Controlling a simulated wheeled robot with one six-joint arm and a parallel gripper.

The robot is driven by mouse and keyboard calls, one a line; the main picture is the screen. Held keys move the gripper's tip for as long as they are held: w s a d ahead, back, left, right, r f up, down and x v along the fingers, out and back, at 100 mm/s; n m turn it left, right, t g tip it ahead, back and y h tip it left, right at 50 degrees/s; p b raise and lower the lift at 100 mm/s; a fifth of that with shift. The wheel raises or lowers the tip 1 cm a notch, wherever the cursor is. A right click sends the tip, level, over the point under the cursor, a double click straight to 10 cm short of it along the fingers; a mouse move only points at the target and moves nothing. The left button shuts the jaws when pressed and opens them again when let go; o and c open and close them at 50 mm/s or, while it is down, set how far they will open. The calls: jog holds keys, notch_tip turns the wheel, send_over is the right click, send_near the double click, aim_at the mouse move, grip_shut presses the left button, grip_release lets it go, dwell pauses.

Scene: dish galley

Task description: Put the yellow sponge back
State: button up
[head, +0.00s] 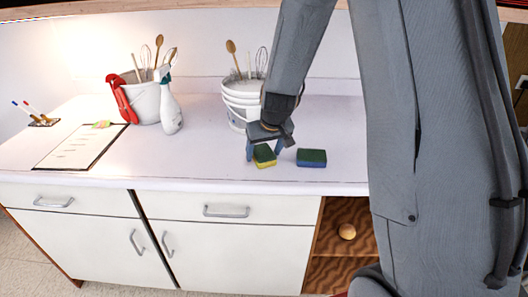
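The yellow sponge (265,161), with a dark green top, lies on the white counter near its front edge. My gripper (264,153) points down over it, with one finger at the sponge's left and one at its right. The fingers stand wide apart, about as far as the sponge is broad. I cannot tell whether they touch its sides. The gripper body hides part of the space behind the sponge. A blue sponge (311,160) with a green top lies a little to the right, apart from the gripper.
White stacked buckets (238,108) with utensils stand behind my gripper. Farther left are a utensil bucket (146,104) with red gloves (122,100), a spray bottle (170,110), and a clipboard (80,148). An open shelf below holds a round tan thing (347,231).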

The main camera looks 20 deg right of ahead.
jog(key=shift+r, duration=0.1)
jog(key=b+v, duration=0.2)
jog(key=v, duration=0.9)
jog(key=s+f+g, duration=0.2)
jog(key=s+f, duration=0.2)
jog(key=s, duration=0.6)
jog(key=s+f+g, duration=0.1)
jog(key=s+f, duration=0.2)
jog(key=s, duration=0.7)
jog(key=shift+a+f+m+g, duration=0.3)
jog(key=shift+f+m+g, duration=0.05)
jog(key=shift+m+g, duration=0.05)
